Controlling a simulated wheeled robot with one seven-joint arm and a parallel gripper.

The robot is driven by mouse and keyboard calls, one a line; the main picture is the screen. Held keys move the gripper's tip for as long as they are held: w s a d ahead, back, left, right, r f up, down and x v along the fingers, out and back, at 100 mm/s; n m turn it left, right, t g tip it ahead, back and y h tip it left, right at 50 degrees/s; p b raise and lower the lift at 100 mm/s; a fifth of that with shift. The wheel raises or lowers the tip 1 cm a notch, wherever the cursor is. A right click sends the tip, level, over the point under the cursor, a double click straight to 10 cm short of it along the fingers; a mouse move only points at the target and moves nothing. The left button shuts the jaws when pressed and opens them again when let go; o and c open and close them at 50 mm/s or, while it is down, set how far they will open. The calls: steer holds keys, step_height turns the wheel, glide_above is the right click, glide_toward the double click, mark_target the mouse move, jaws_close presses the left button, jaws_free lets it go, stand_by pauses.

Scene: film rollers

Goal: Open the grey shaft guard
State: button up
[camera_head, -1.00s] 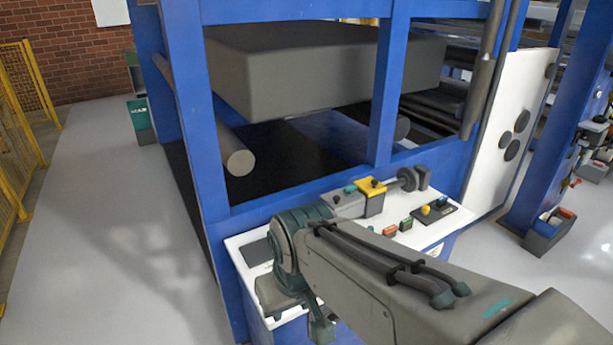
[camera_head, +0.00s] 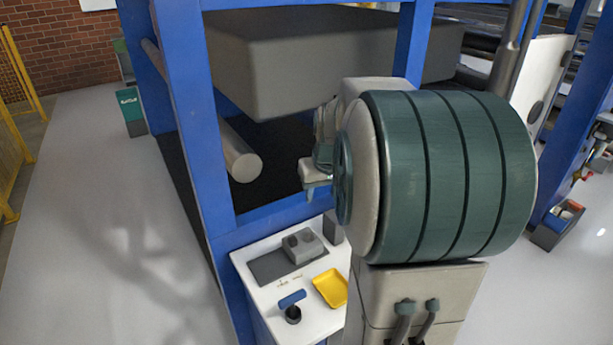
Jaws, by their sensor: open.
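I cannot pick out the grey shaft guard for certain; my raised arm hides the middle and right of the white worktop (camera_head: 262,296). A small grey block with two round tops (camera_head: 302,246) sits on a dark mat there, with a dark grey upright piece (camera_head: 333,228) beside it. Which of these, if any, belongs to the guard I cannot tell. My gripper (camera_head: 317,183) shows only in part, small, left of my big teal arm joint. It is open, above the worktop and in front of the dark machine opening, apart from the grey block.
A yellow tray (camera_head: 331,287) and a blue-handled item with a black round base (camera_head: 292,306) lie on the worktop. Blue frame posts (camera_head: 193,130) surround a large grey block (camera_head: 300,65) and a grey roller (camera_head: 240,161). The floor at left is clear.

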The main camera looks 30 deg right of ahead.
steer(key=w+d+f+m, duration=0.1)
steer(key=w+d+f, duration=0.1)
steer(key=d, duration=0.6)
steer(key=w+d+f, duration=0.2)
steer(key=d, duration=0.6)
steer(key=shift+h, duration=0.3)
steer(key=x, duration=0.4)
steer(key=p+x, duration=0.1)
steer(key=x, duration=0.4)
steer(key=p+x, duration=0.1)
steer(key=x, duration=0.3)
steer(key=shift+w+a+f, duration=0.1)
steer(key=shift+w+a, duration=0.05)
steer(key=shift+w, duration=0.25)
jaws_close()
